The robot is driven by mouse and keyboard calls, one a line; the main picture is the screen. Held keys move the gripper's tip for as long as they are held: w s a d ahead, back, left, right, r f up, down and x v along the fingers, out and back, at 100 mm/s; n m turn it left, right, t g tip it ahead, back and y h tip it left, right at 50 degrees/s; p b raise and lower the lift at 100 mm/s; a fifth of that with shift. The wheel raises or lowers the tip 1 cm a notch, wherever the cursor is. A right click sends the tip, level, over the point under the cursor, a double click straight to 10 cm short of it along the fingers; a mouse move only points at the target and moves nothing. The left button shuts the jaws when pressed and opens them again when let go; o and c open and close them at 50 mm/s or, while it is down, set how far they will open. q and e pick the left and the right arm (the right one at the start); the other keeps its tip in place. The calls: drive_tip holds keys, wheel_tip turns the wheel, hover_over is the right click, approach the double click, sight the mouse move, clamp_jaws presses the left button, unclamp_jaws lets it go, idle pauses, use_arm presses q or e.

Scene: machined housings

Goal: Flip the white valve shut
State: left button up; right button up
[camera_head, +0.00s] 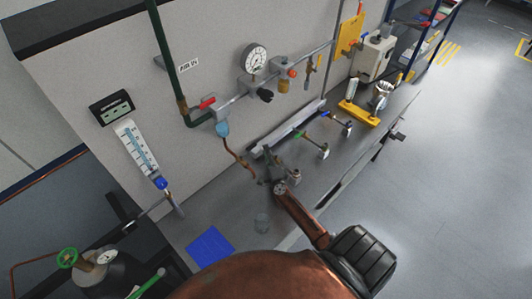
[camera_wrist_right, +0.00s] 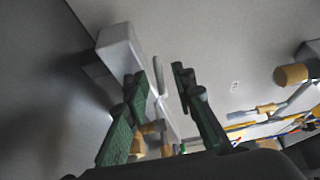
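My right gripper (camera_head: 275,163) reaches over the bench at the near end of a row of small lever valves. In the right wrist view its two dark green fingers (camera_wrist_right: 160,84) stand apart, with a pale, thin lever (camera_wrist_right: 161,76) showing between them in the picture. This appears to be the white valve's handle; I cannot tell whether the fingers touch it. A pale grey block (camera_wrist_right: 120,47) and brass fittings (camera_wrist_right: 150,130) lie beside and behind the fingers. In the head view the gripper hides this valve. My left gripper is not in view.
A green-handled valve (camera_head: 314,145) and a blue-handled valve (camera_head: 340,124) stand farther along the row, beside a long grey rail (camera_head: 288,128). Wall piping with a gauge (camera_head: 255,58) is behind. The floor at right is clear.

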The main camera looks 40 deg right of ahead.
drive_tip(key=shift+w, duration=0.2)
clamp_jaws()
idle(0.6)
